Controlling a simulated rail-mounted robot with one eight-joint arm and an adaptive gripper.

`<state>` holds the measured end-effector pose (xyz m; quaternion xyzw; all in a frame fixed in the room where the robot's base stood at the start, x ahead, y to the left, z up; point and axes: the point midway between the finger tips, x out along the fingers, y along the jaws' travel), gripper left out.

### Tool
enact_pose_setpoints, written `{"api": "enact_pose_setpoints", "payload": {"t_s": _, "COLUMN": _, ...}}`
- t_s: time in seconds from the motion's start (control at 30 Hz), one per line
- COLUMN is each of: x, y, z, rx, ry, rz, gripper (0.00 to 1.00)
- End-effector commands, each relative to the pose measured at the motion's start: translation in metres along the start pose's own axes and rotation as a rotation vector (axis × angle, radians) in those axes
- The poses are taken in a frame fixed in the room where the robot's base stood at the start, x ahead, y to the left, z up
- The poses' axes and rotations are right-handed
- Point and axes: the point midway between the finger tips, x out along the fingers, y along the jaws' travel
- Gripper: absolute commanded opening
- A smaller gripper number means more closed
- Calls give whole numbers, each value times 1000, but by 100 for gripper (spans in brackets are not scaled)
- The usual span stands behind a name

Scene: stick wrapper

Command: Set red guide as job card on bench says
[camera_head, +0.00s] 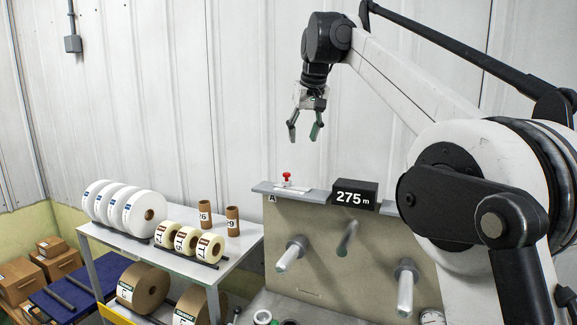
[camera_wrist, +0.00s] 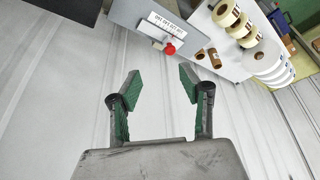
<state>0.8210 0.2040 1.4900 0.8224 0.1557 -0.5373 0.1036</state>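The red guide (camera_head: 286,177) is a small red knob on the grey ledge (camera_head: 262,187) of the machine, near the letter A. The wrist view shows the red guide (camera_wrist: 170,48) beside a white scale strip (camera_wrist: 166,24) with printed numbers too small to read. My gripper (camera_head: 304,133) is open and empty, pointing down above the ledge, clear of the red guide. The wrist view shows its green-padded fingers (camera_wrist: 159,76) spread apart, with the guide beyond the tips. I cannot make out a job card in either view.
A black display (camera_head: 355,195) reading "275 m" stands right of the guide. Spindles (camera_head: 291,254) stick out below. A white bench (camera_head: 240,240) at left holds white rolls (camera_head: 149,213), cream labelled rolls (camera_head: 187,240) and brown cores (camera_head: 232,221). Space around my gripper is free.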

Motion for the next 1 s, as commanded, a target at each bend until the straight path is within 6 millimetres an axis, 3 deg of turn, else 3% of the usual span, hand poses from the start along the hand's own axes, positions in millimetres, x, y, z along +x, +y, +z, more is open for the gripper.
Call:
{"api": "enact_pose_setpoints", "payload": {"t_s": 0.2, "x": 10, "y": -14, "z": -24, "rx": -29, "ry": -17, "rz": -15, "gripper": 39}}
{"api": "enact_pose_setpoints", "payload": {"t_s": 0.47, "x": 24, "y": -18, "z": -29, "rx": -36, "ry": -21, "rz": -18, "gripper": 39}}
{"api": "enact_pose_setpoints", "payload": {"t_s": 1.0, "x": 117, "y": -19, "z": -26, "rx": -35, "ry": -20, "rz": -18, "gripper": 39}}
